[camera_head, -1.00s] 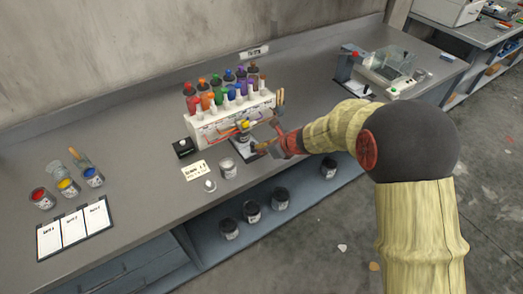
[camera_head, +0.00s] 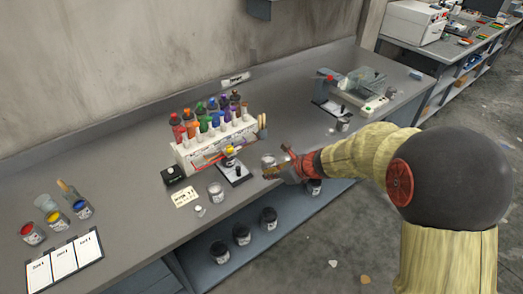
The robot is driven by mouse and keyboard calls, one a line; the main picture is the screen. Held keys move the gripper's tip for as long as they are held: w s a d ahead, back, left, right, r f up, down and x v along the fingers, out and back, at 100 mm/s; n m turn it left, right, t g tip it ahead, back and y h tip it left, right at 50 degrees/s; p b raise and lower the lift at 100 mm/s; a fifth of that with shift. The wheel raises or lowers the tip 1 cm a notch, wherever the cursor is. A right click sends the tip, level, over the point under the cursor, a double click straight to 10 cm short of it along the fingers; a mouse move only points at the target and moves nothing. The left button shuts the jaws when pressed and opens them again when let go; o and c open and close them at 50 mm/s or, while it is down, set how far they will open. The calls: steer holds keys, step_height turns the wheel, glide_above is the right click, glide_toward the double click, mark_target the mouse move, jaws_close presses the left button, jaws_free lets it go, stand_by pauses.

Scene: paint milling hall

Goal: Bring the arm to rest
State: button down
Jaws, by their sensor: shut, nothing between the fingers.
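My gripper (camera_head: 275,172) is at the end of my arm, over the front edge of the grey bench (camera_head: 120,175). Its fingers are shut with nothing between them. It is right of a small stand with a yellow top (camera_head: 230,151) and apart from it. A clear jar (camera_head: 268,161) shows just behind the fingers; I cannot tell whether they touch. My sleeved arm reaches in from the right and is bent at the dark joint.
Open paint jars (camera_head: 80,209) and white cards (camera_head: 65,262) are at left. A jar (camera_head: 216,192) stands near the front edge. A machine (camera_head: 360,88) stands at right. Dark jars (camera_head: 242,234) sit on the shelf below.

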steer(key=s+d+r+n+g+h, duration=0.15)
steer(key=s+n+g, duration=0.25)
steer(key=s+n, duration=1.2)
steer(key=s+d+r+n+t+h, duration=0.3)
steer(key=s+d+r+n+h, duration=0.2)
steer(key=s+d+r+n, duration=0.5)
steer(key=s+d+r, duration=0.2)
steer(key=s+r, duration=0.3)
steer(key=r, duration=0.2)
steer(key=shift+t, duration=0.3)
steer(key=shift+s+r, duration=0.1)
